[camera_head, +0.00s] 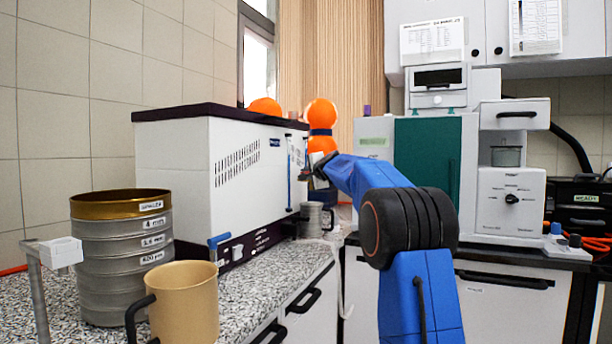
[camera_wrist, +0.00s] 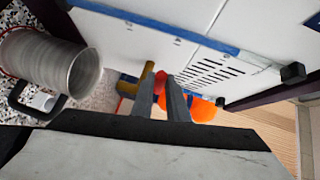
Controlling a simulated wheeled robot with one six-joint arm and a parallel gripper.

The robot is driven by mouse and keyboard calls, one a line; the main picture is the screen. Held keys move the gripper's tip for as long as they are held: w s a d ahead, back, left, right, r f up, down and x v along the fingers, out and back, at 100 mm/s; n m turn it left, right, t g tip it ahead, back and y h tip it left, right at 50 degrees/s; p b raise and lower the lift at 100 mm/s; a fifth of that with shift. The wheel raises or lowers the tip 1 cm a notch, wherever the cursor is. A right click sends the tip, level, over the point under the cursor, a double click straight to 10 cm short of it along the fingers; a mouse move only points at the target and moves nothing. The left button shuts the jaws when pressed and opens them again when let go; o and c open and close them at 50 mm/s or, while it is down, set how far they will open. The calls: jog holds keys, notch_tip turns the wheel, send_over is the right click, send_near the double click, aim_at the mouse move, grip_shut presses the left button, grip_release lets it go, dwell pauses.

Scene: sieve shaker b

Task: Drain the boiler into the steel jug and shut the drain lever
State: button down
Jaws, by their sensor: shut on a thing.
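The boiler (camera_head: 195,175) is a white box with a dark lid, standing on the speckled counter. A blue vertical strip (camera_head: 289,172) runs up its near right face and also shows in the wrist view (camera_wrist: 215,45). The steel jug (camera_head: 313,219) stands upright below my gripper (camera_head: 318,172), beside the boiler; the wrist view shows the jug (camera_wrist: 40,65) and its black handle at left. In the wrist view, my gripper (camera_wrist: 170,92) is shut on the small red drain lever, beside a brass fitting (camera_wrist: 137,85). The grip is partly hidden. I cannot see any liquid.
A stack of sieves (camera_head: 122,265) and a tan mug (camera_head: 183,300) stand at the counter's near left. A green-fronted machine (camera_head: 427,160) and a white grinder-like unit (camera_head: 511,190) stand at right.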

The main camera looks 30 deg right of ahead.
jog(key=shift+d+f+y, duration=0.1)
jog(key=shift+d+y, duration=0.1)
jog(key=shift+y, duration=0.1)
jog(key=shift+s+d+n+g+y, duration=0.15)
jog(key=shift+d+n+g+y, duration=0.4)
jog(key=shift+n+y, duration=1.05)
jog(key=shift+s+d+n+g+y, duration=0.1)
jog(key=shift+d+n+g+y, duration=0.45)
jog(key=shift+n+y, duration=1.05)
jog(key=shift+s+d+n+g+y, duration=0.15)
jog(key=shift+d+n+g+y, duration=0.65)
jog(key=shift+y, duration=1.4)
jog(key=shift+a+n+y, duration=0.2)
jog(key=shift+n+y, duration=0.2)
jog(key=c, duration=1.7)
grip_release()
jog(key=shift+a+t+h, duration=0.15)
jog(key=shift+t+h, duration=0.15)
jog(key=shift+h, duration=0.1)
